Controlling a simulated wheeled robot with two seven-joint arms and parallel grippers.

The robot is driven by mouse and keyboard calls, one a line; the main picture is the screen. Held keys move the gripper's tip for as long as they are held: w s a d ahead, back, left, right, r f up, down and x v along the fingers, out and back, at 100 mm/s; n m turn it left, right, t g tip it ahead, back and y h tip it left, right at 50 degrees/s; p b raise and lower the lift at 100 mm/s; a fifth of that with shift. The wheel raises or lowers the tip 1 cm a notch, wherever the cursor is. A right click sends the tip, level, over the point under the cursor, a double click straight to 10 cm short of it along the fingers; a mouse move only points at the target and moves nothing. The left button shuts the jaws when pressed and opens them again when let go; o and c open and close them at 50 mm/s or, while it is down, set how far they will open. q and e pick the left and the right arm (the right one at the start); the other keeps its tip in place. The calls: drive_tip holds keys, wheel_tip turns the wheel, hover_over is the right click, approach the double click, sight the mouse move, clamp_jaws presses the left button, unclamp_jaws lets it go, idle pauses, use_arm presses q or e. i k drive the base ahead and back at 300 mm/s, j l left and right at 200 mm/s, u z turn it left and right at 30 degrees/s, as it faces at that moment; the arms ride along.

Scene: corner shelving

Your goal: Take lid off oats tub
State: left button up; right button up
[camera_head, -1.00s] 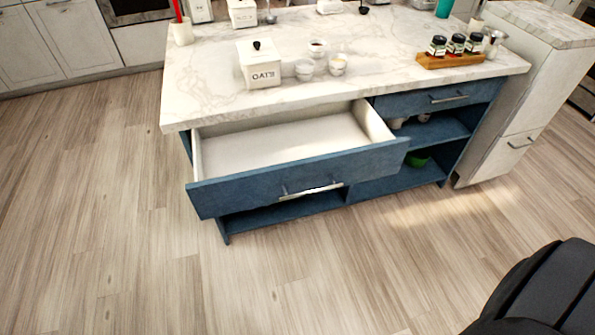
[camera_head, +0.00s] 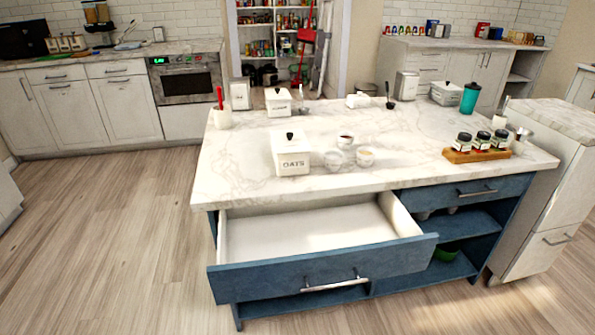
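The oats tub (camera_head: 291,161) is a white box with "OATS" on its front. It stands upright on the marble top of the kitchen island (camera_head: 235,170), near the front edge. Its white lid (camera_head: 289,138) with a black knob sits on top of it. Neither of my grippers shows in the head view.
The island's blue drawer (camera_head: 320,276) is pulled out below the tub and looks empty. Small bowls (camera_head: 365,158) stand right of the tub. A wooden rack (camera_head: 478,153) holds spice jars at the right. Another white canister (camera_head: 278,102) stands behind. Open floor lies at the left.

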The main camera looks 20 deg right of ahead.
sight(292, 140)
drive_tip(key=i+j+z, duration=0.35)
drive_tip(key=i+j, duration=0.25)
drive_tip(key=i+j+z, duration=0.15)
drive_tip(key=i+j, duration=0.2)
drive_tip(key=i+j+z, duration=0.15)
drive_tip(key=i+j, duration=0.15)
drive_tip(key=j, duration=0.15)
drive_tip(key=i+j+z, duration=0.2)
drive_tip(key=j, duration=0.2)
drive_tip(key=i+j+z, duration=0.15)
drive_tip(key=j, duration=0.3)
drive_tip(key=i, duration=0.1)
